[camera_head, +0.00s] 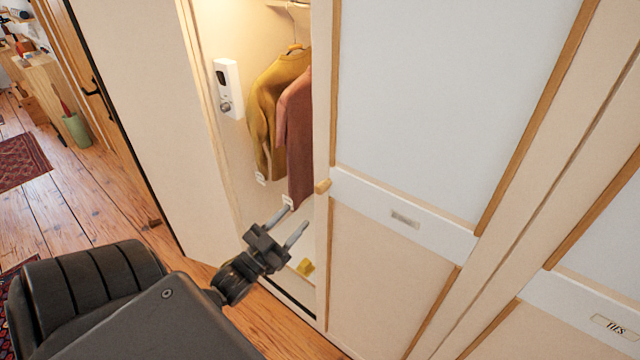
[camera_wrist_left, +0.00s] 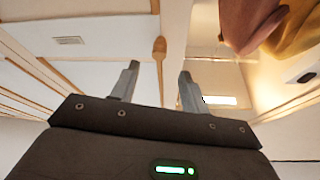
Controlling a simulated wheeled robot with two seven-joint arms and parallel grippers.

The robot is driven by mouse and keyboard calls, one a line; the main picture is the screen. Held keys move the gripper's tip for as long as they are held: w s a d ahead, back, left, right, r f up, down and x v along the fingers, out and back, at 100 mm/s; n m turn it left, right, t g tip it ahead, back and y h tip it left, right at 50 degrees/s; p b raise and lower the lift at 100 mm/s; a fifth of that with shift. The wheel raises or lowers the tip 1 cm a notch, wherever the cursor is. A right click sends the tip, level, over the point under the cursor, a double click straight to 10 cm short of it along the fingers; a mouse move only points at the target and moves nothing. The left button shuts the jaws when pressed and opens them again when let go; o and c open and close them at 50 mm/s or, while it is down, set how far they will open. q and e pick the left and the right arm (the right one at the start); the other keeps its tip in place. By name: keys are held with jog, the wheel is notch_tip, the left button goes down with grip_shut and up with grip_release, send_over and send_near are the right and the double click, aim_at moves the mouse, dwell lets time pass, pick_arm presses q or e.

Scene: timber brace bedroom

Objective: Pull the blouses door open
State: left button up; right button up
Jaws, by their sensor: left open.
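The cream door (camera_head: 385,265) has timber strips, a pale upper panel and a white crossband with a small label plate (camera_head: 405,218) too blurred to read. A small wooden handle (camera_head: 322,186) sits at its left edge. An opening left of the door shows the lit wardrobe inside. My left gripper (camera_head: 292,225) is open and empty, in front of the opening, just left of and below the handle. In the left wrist view the handle (camera_wrist_left: 159,48) appears between and beyond the two fingertips (camera_wrist_left: 158,75), apart from them. My right gripper is out of view.
A mustard top (camera_head: 275,105) and a reddish garment (camera_head: 297,140) hang inside the opening. A white device (camera_head: 228,88) is on the inner wall. A door labelled TIES (camera_head: 612,326) is at right.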

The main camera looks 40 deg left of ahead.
aim_at(317, 191)
pick_arm(q)
jog(key=p+x, duration=0.1)
jog(key=x, duration=0.2)
jog(key=p+x, duration=0.1)
jog(key=x, duration=0.2)
jog(key=p+x, duration=0.2)
jog(key=x, duration=0.1)
jog(key=shift+w+r, duration=0.15)
jog(key=shift+r, duration=0.3)
jog(key=shift+w+r, duration=0.1)
jog(key=shift+w, duration=0.6)
grip_shut()
